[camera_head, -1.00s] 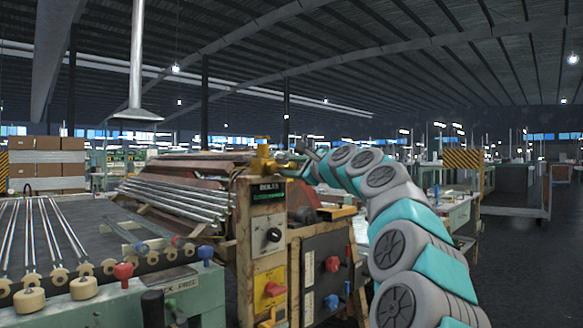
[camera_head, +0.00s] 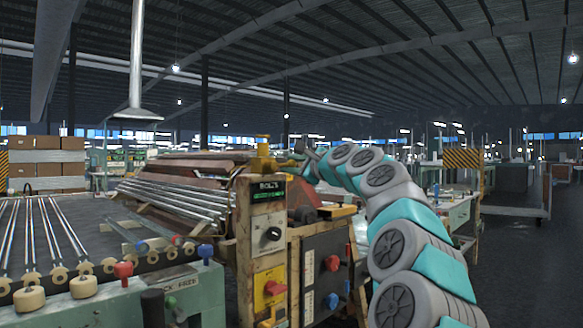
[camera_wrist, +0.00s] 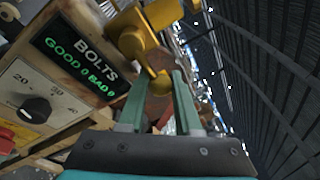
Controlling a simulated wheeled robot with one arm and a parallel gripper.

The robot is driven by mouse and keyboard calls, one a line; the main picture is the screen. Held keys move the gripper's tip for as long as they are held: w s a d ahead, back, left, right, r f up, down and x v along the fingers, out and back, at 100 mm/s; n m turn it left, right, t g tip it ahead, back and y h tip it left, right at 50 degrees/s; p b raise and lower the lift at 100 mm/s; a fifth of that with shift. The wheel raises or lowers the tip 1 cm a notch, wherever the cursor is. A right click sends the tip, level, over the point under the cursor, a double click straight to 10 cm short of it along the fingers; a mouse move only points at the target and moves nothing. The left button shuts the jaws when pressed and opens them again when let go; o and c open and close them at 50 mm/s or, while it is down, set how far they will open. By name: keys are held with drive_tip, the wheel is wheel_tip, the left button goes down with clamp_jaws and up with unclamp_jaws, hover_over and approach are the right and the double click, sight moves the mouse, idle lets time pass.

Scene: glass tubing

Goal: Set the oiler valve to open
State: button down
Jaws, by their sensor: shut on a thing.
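The oiler valve (camera_head: 263,152) is a yellow fitting on top of the worn cabinet with the "BOLTS" panel, in the middle of the head view. My gripper (camera_wrist: 160,78) has green fingers and is shut on this handle. In the head view my gripper (camera_head: 291,159) is small, at the valve's right side, and its fingertips are hard to make out.
The cabinet front carries a black dial (camera_head: 271,234) and a yellow switch plate with a red knob (camera_head: 274,287). A bundle of metal rods (camera_head: 180,195) lies behind and left. A green bench with rods and knobs (camera_head: 110,295) fills the lower left. Open floor (camera_head: 530,265) lies at the right.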

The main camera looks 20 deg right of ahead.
sight(288, 163)
drive_tip(key=n, duration=0.1)
drive_tip(key=r+n+b, duration=0.1)
drive_tip(key=n, duration=0.1)
drive_tip(key=shift+s+a+r+n+t, duration=0.1)
drive_tip(key=shift+a+r+n+t, duration=0.1)
drive_tip(key=shift+r+n+t, duration=0.15)
drive_tip(key=n, duration=0.1)
drive_tip(key=n+b, duration=0.1)
drive_tip(key=n, duration=0.1)
drive_tip(key=r+n+y, duration=0.1)
drive_tip(key=shift+s+a+r+t+b, duration=0.1)
drive_tip(key=shift+s+a+t+b, duration=0.05)
drive_tip(key=shift+a+t+b, duration=0.15)
drive_tip(key=a+n, duration=0.1)
drive_tip(key=n, duration=0.2)
drive_tip(key=a+r+n+y+b, duration=0.1)
drive_tip(key=n, duration=0.2)
drive_tip(key=s+a+n+y, duration=0.1)
drive_tip(key=n, duration=0.2)
drive_tip(key=shift+r+n, duration=0.2)
drive_tip(key=shift+n, duration=0.15)
drive_tip(key=shift+w+a+f+y, duration=0.1)
drive_tip(key=shift+a+y, duration=0.05)
drive_tip(key=shift+y, duration=0.25)
drive_tip(key=c, duration=0.9)
unclamp_jaws()
